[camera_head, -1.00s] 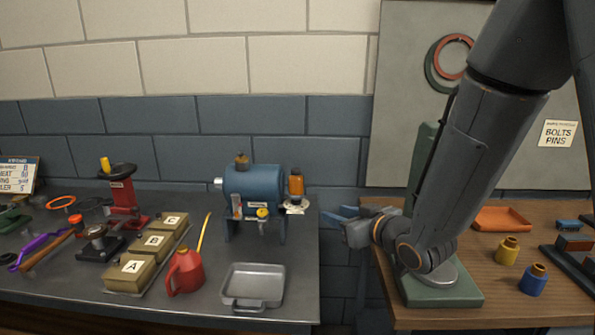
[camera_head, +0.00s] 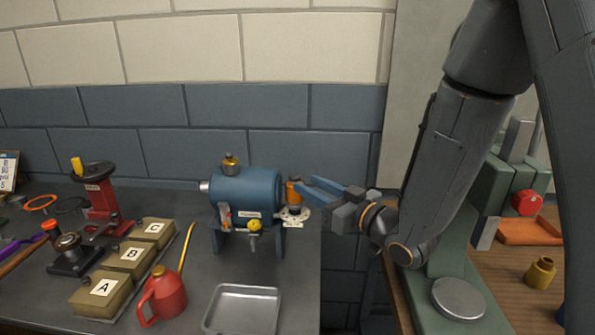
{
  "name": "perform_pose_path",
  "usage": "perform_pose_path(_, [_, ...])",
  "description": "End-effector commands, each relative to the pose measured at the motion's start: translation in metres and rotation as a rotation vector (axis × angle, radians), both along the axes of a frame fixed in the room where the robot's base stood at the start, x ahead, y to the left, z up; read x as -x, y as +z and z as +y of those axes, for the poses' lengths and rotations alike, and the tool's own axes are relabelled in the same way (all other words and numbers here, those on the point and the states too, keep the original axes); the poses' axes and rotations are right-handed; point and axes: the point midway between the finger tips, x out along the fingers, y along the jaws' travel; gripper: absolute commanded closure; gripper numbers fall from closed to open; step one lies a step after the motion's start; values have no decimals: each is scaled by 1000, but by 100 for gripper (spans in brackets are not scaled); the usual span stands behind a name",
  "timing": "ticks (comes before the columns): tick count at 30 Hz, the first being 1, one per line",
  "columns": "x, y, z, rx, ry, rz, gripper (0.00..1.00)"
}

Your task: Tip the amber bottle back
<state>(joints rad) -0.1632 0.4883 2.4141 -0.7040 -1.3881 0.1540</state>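The amber bottle (camera_head: 293,191) has a dark cap and stands about upright on a pale bracket (camera_head: 296,217) at the right end of the blue casing (camera_head: 246,193). My gripper (camera_head: 306,185) points left at the bottle's height, its two blue fingers spread with a gap between them. The fingertips overlap the bottle's right side in the picture. I cannot tell whether they touch it or stand in front of it. No grasp is visible.
A red oil can (camera_head: 163,297), a metal tray (camera_head: 242,309) and boxes marked A, B and C (camera_head: 125,257) stand on the dark bench left of and before the casing. A green press (camera_head: 500,190) stands on the wooden bench at right. A gap separates the benches.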

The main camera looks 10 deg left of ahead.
Motion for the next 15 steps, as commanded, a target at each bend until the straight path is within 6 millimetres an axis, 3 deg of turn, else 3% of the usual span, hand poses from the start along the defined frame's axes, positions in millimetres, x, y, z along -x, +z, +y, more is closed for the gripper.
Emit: perform_pose_path(15, [-48,1,43,1,-13,1,66])
